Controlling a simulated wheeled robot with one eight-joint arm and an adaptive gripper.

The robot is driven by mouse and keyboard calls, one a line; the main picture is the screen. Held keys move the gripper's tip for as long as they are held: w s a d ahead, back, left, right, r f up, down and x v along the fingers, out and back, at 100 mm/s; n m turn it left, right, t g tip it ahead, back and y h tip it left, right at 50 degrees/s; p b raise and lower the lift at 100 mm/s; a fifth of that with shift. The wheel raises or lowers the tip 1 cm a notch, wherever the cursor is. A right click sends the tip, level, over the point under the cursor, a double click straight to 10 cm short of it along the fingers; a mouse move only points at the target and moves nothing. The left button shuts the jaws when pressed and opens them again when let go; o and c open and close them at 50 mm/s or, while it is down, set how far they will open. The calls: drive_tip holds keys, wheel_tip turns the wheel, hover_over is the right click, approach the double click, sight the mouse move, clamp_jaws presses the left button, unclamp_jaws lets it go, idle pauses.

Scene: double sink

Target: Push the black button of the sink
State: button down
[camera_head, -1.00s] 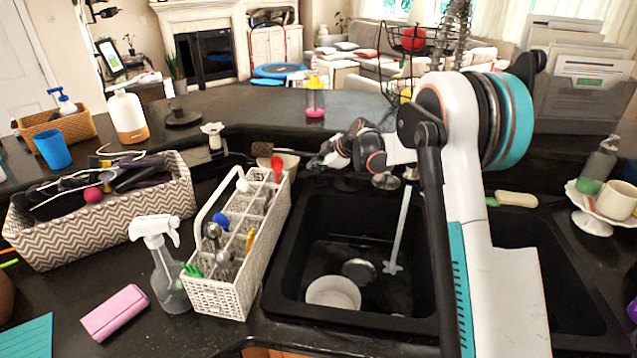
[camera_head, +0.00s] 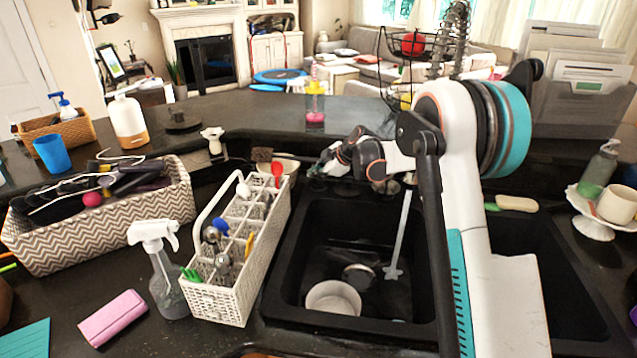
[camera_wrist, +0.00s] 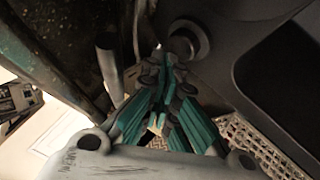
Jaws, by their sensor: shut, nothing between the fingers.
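The black double sink (camera_head: 290,262) is set in the dark counter. My gripper (camera_head: 318,170) is over the back-left corner of the left basin, small and partly blurred in the head view. In the wrist view its teal fingers (camera_wrist: 170,62) are together with nothing between them. A round dark knob (camera_wrist: 190,38), which looks like the black button, stands on the sink's rear ledge just beyond the fingertips. I cannot tell whether the fingertips touch it. In the head view I cannot make the button out clearly near my gripper.
A white cutlery caddy (camera_head: 222,303) stands close left of the sink; its weave also shows in the wrist view (camera_wrist: 262,150). A grey upright cylinder (camera_wrist: 110,65) is left of the fingers. A white bowl (camera_head: 334,298) lies in the left basin. A spray bottle (camera_head: 166,290) stands further left.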

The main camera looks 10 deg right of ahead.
sight(317, 184)
drive_tip(key=shift+f, duration=0.15)
idle(0.4)
drive_tip(key=shift+f+b, duration=0.3)
drive_tip(key=shift+f, duration=0.3)
idle(0.5)
drive_tip(key=shift+r, duration=0.75)
drive_tip(key=shift+p, duration=0.3)
wheel_tip(317, 184, up, 6)
drive_tip(key=p, duration=0.3)
